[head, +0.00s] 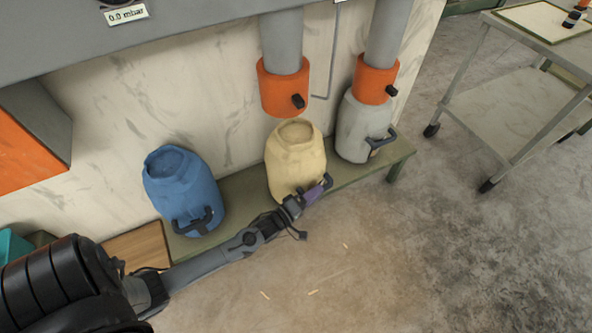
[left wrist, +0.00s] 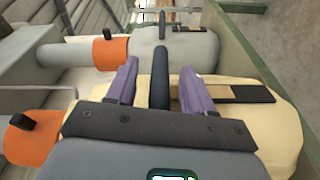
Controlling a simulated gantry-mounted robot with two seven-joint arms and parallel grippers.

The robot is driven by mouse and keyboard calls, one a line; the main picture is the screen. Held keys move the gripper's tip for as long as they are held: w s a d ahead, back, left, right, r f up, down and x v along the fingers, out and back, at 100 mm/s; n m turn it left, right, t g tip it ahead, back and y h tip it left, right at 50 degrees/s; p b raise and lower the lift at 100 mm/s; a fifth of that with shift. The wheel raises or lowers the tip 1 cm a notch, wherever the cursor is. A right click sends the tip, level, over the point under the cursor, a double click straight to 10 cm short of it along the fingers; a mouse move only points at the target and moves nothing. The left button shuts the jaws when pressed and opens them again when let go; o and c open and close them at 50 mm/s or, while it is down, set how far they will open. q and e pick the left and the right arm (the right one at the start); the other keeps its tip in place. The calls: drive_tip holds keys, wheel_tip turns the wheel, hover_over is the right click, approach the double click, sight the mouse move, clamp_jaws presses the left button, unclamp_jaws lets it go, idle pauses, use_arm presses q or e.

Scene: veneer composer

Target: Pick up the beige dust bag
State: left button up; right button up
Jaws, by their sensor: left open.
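The beige dust bag (head: 293,155) stands on a low green bench beneath an open orange collar. In the left wrist view the beige bag (left wrist: 284,122) fills the lower right. My left gripper (head: 314,192) is at the bag's front, low down by its handle. In the left wrist view the purple fingers of my left gripper (left wrist: 160,88) are apart. A dark bar (left wrist: 160,76), which looks like the bag's handle, lies between them with gaps on both sides. My right gripper is not in view.
A blue bag (head: 182,188) stands to the left and a grey bag (head: 360,128) to the right, under another orange collar (head: 375,80). The orange collar (head: 284,88) hangs just above the beige bag. The green bench (head: 240,188) carries them. The floor in front is clear. A metal cart (head: 515,100) stands at right.

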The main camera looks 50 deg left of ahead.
use_arm(q)
drive_tip(key=shift+w, duration=0.25)
drive_tip(key=shift+s, duration=0.15)
drive_tip(key=shift+c, duration=0.5)
clamp_jaws()
idle(0.5)
drive_tip(key=shift+r, duration=0.2)
